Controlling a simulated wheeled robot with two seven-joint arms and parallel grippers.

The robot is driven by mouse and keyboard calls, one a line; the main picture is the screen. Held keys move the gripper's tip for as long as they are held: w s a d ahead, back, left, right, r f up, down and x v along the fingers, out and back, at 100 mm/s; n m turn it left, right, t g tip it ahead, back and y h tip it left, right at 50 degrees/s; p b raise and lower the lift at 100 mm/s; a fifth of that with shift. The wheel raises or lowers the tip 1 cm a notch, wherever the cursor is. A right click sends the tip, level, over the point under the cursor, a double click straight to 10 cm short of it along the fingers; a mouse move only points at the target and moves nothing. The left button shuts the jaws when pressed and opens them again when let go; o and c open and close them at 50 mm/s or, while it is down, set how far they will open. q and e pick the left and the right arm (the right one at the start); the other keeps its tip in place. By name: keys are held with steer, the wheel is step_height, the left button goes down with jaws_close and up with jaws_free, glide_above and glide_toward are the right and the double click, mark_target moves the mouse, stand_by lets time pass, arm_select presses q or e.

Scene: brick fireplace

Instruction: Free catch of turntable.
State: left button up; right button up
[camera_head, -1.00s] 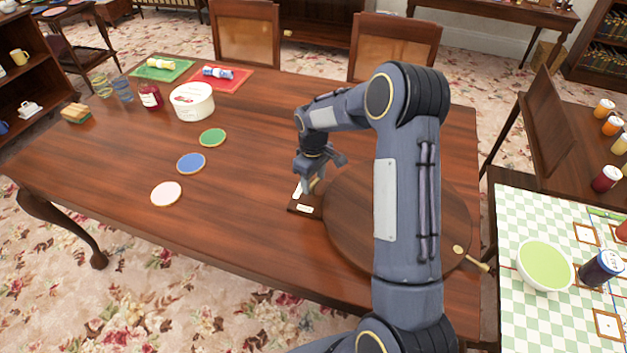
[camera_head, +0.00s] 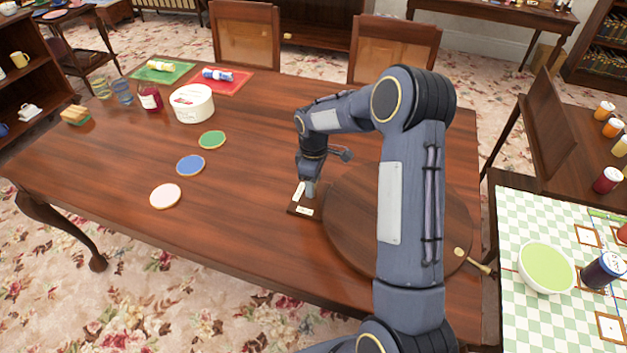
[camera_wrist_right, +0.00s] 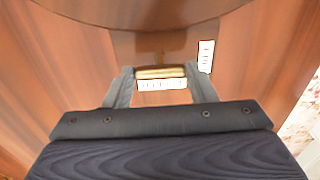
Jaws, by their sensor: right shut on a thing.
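The round wooden turntable (camera_head: 347,228) lies on the brown table, partly hidden behind my right arm. Its rim also shows across the top of the right wrist view (camera_wrist_right: 120,12). A small dark catch base (camera_head: 296,208) with pale labels sits at the turntable's left edge. In the right wrist view a brass catch piece (camera_wrist_right: 160,71) lies between my fingertips, with a white label in front of it and another label to the right. My right gripper (camera_head: 310,192) points down at the base and is shut on the catch; it also shows in the wrist view (camera_wrist_right: 163,84). My left gripper is not in view.
A white tub (camera_head: 192,104) stands farther back. A brass-tipped handle (camera_head: 481,264) sticks out at the turntable's right. The table between coasters and catch is clear.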

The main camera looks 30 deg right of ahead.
steer(key=o, duration=1)
steer(key=shift+r, duration=3.9)
steer(key=shift+r, duration=0.1)
steer(key=s+a+r+m+t+y, duration=0.1)
steer(key=s+a+r+m+t, duration=0.2)
steer(key=s+r, duration=0.5)
steer(key=s+a+r+m+t+y, duration=0.1)
steer(key=s+a+r+m+y, duration=0.2)
steer(key=s, duration=0.9)
steer(key=s+a+m, duration=0.1)
steer(key=s+a, duration=0.1)
steer(key=s, duration=0.1)
steer(key=s+a+f+m+t, duration=0.1)
steer(key=s+a, duration=0.1)
steer(key=s, duration=0.1)
steer(key=s+a+f+m, duration=0.1)
steer(key=s+a+m, duration=0.1)
steer(key=s, duration=0.1)
steer(key=shift+a+t, duration=0.15)
steer(key=shift+t, duration=0.15)
